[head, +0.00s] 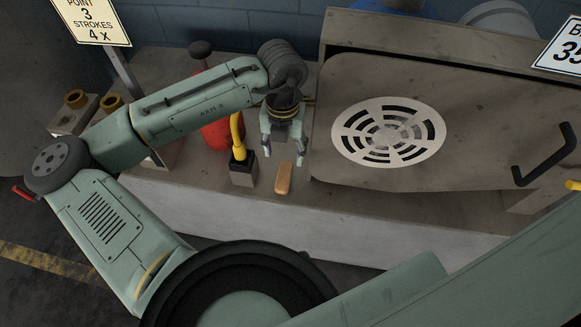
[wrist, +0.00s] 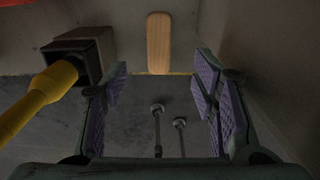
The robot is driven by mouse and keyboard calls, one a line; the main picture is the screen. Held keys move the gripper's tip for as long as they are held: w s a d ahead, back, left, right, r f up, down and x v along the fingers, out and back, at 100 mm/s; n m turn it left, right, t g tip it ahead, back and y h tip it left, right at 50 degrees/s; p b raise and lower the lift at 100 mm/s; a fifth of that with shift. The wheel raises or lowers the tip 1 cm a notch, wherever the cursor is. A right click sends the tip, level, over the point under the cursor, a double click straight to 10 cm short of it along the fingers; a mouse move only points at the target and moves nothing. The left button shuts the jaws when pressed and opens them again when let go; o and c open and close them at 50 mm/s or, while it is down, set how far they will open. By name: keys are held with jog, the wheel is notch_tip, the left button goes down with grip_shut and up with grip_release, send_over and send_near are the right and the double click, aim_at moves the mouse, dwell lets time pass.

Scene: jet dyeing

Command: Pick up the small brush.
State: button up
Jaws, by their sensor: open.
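The small brush shows as a tan wooden block (head: 284,178), lying on the grey ledge near its front edge. No bristles are visible. In the wrist view the brush (wrist: 159,43) stands lengthwise at top centre, beyond the fingertips and between their lines. My gripper (head: 284,149) is open and empty, pointing down above the ledge, just behind the brush in the head view. Its purple-padded fingers (wrist: 162,88) are spread wide in the wrist view. They appear apart from the brush.
A dark square holder (head: 243,171) with a yellow handle (head: 237,133) stands close left of the brush; the handle (wrist: 38,98) is near my left finger. A red container (head: 216,135) stands behind. Right is a raised lid with a round grate (head: 388,132) and black handle (head: 545,157).

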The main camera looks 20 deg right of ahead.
aim_at(284, 175)
jog(key=f, duration=0.5)
jog(key=f+p, duration=0.1)
jog(key=f, duration=0.4)
jog(key=shift+s+a+f, duration=0.1)
jog(key=shift+a+f, duration=0.1)
jog(key=c, duration=1.3)
